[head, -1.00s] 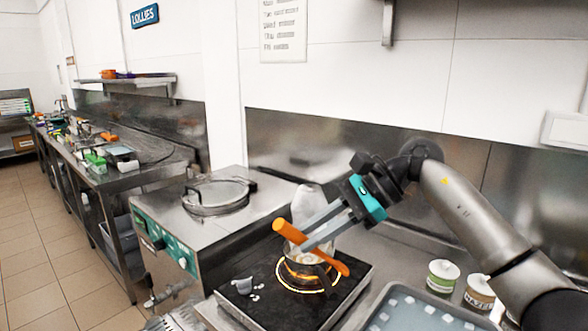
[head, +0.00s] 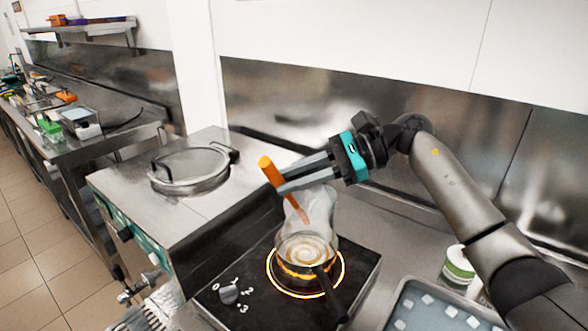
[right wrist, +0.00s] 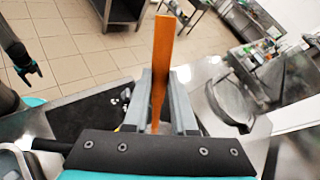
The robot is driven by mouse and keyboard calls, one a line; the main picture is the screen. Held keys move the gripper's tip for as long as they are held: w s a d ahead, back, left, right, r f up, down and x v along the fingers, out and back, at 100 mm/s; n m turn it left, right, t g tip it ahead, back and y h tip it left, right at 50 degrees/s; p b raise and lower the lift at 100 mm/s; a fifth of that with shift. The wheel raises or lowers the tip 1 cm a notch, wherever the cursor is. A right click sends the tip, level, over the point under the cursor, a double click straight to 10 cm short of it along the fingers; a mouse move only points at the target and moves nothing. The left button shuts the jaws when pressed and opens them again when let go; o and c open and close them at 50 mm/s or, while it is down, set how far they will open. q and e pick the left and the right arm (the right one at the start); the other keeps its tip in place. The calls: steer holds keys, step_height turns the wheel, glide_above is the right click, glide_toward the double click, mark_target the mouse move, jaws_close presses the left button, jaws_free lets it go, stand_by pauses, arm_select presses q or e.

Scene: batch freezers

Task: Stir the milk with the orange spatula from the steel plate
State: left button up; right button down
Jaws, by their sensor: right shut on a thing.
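My right gripper (head: 284,181) is shut on the orange spatula (head: 267,169). The spatula is tilted, its upper end leaning left and its lower end pointing down toward the small pan (head: 318,266). That lower end shows just above the pan's back rim and looks clear of the milk. The pale milk (head: 305,249) has a swirl pattern on its surface. The pan stands on the glowing ring of the black hot plate (head: 255,310). In the right wrist view the spatula (right wrist: 163,55) stands between the fingers. My left gripper (right wrist: 30,72) shows small there, away from everything.
The pan's dark handle (head: 331,292) points to the lower right. A steel machine with a round lid (head: 190,170) is on the left. A tray (head: 425,310) and a green-and-white tub (head: 458,265) are at right.

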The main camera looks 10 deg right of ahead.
steer(key=shift+s+a+f+p, duration=0.8)
steer(key=shift+s+a+f, duration=0.55)
steer(key=shift+f, duration=0.5)
arm_select(q)
step_height(320, 180, down, 11)
steer(key=b, duration=1.2)
steer(key=shift+w+r, duration=0.15)
steer(key=shift+w, duration=0.3)
arm_select(e)
steer(key=w+d+f, duration=0.3)
steer(key=f, duration=0.5)
steer(key=shift+w+d, duration=0.15)
steer(key=shift+w, duration=0.15)
steer(key=shift+s+f, duration=0.1)
